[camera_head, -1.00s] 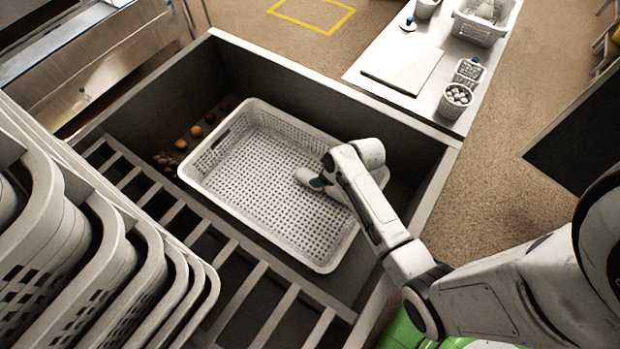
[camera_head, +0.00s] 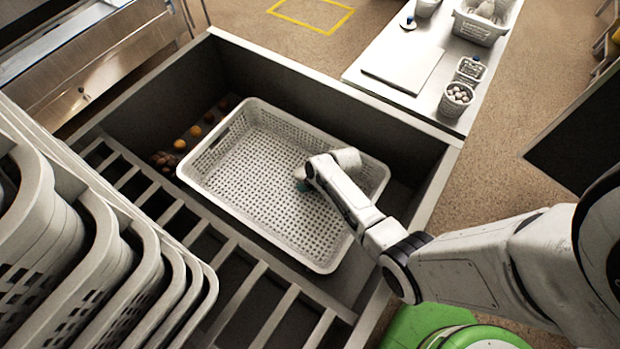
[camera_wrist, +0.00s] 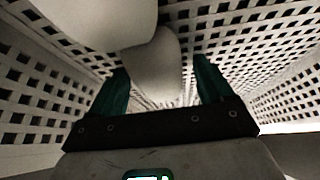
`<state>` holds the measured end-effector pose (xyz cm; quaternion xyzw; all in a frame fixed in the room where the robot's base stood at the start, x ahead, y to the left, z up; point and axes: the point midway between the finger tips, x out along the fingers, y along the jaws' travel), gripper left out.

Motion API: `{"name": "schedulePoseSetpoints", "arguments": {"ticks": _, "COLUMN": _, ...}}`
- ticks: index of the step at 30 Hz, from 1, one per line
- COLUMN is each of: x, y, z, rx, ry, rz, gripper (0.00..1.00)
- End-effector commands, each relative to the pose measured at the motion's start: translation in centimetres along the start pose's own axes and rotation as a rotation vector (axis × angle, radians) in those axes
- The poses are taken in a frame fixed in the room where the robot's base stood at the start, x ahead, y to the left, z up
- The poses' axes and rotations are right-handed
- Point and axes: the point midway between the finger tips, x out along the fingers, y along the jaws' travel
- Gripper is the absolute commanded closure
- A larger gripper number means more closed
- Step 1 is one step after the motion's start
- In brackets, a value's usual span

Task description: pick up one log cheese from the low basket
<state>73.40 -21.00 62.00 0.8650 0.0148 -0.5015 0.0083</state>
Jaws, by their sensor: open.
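The low basket (camera_head: 250,175) is white and perforated and lies inside the grey bin. My gripper (camera_head: 300,180) is low inside it, right of its middle, mostly hidden by my arm in the head view. In the wrist view my gripper (camera_wrist: 162,72) is open, with two dark green fingers apart. A smooth, pale, rounded log cheese (camera_wrist: 152,62) shows between the fingers; I cannot tell whether they touch it. A second pale rounded form (camera_wrist: 90,18), likely another log cheese, is at the upper left. No cheese shows in the head view.
The basket's perforated walls (camera_wrist: 35,95) rise close on both sides. Grey bin walls (camera_head: 400,110) surround the basket. Several round fruits (camera_head: 195,131) lie left of it. Slatted bars (camera_head: 235,300) run along the near left, beside stacked baskets (camera_head: 60,240). A white counter (camera_head: 430,100) stands beyond.

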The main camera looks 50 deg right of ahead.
Motion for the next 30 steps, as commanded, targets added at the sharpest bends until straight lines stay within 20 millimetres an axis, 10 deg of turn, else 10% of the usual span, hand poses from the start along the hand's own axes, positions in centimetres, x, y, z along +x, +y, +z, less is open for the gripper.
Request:
{"name": "schedulePoseSetpoints", "arguments": {"ticks": 6, "x": 0.02, "y": 0.01, "z": -0.06, "rx": -0.001, "ry": 0.001, "rz": 0.0, "gripper": 0.2}}
{"name": "schedulePoseSetpoints", "arguments": {"ticks": 30, "x": -0.02, "y": 0.04, "z": -0.1, "rx": -0.001, "ry": 0.001, "rz": 0.001, "gripper": 0.84}}
